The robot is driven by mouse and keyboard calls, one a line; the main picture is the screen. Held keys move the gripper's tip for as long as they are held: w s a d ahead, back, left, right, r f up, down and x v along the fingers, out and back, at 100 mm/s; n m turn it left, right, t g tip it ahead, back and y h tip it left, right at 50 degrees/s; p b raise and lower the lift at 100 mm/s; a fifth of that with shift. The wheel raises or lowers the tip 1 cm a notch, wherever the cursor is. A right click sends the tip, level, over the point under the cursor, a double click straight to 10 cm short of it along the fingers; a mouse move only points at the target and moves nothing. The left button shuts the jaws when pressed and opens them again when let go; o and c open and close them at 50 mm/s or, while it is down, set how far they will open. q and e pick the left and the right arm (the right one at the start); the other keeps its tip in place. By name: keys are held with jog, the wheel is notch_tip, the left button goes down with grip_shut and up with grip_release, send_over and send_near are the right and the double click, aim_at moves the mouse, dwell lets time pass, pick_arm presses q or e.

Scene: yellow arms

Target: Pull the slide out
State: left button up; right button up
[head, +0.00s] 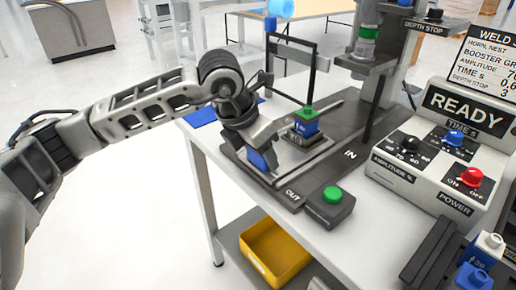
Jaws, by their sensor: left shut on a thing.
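The slide (312,150) is a grey plate on a dark base, carrying a blue part with a green top (306,123). The slide sits toward the OUT end of the base, left of the press column and clear of the horn (365,45). My left gripper (262,157) is low at the slide's near-left end, shut there on what looks like its handle. A blue piece shows at the fingertips; the grip itself is mostly hidden by the gripper. My right gripper is not in view.
A button box with a green button (332,195) sits at the bench front. The control box (445,150) reads READY at the right. A thin black frame (290,65) stands behind the slide. A yellow bin (275,252) is on the shelf below. Blue and white parts (474,275) are lower right.

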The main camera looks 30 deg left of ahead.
pick_arm(q)
jog(key=shift+s, duration=0.15)
jog(key=o, duration=1.1)
jog(key=shift+o, duration=1.4)
jog(key=shift+s+a, duration=0.1)
jog(key=v, duration=1.6)
